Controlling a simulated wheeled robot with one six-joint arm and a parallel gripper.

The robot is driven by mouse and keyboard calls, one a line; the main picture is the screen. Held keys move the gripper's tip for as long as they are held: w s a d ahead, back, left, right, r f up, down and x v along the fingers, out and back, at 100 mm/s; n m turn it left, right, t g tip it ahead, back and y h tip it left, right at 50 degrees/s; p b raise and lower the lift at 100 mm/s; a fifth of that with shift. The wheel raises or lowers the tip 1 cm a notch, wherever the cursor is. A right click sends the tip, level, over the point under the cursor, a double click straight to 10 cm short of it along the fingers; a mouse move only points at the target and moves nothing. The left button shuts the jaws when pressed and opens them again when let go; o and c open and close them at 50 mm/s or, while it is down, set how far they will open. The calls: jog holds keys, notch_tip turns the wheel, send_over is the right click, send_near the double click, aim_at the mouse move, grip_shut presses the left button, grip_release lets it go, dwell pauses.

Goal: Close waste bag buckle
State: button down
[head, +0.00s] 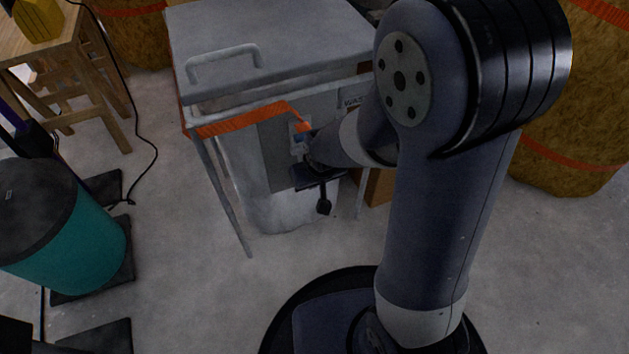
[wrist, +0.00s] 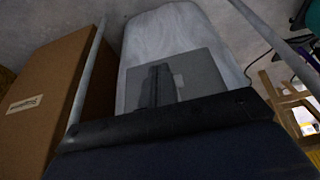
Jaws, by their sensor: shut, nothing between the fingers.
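The waste bag stand has a grey lid (head: 270,45) with a handle and thin metal legs. An orange strap (head: 245,120) runs around the stand below the lid; its right end (head: 303,126) hangs down near a small pale and blue part (head: 299,135), perhaps the buckle, too small to tell. The pale bag (head: 290,210) hangs below and also shows in the wrist view (wrist: 172,30). My gripper (head: 306,151) is at the front of the stand, just below the strap end, and appears shut and empty. Its fingertips are partly hidden, and whether they touch the buckle part cannot be told.
A cardboard box (wrist: 50,95) stands beside the bag and stand leg. A teal bin (head: 75,240) is at left, a wooden stool (head: 75,60) with a trailing black cable behind it. A bale (head: 575,120) is at right.

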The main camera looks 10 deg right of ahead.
jog(key=shift+w+f, duration=0.25)
dwell(0.6)
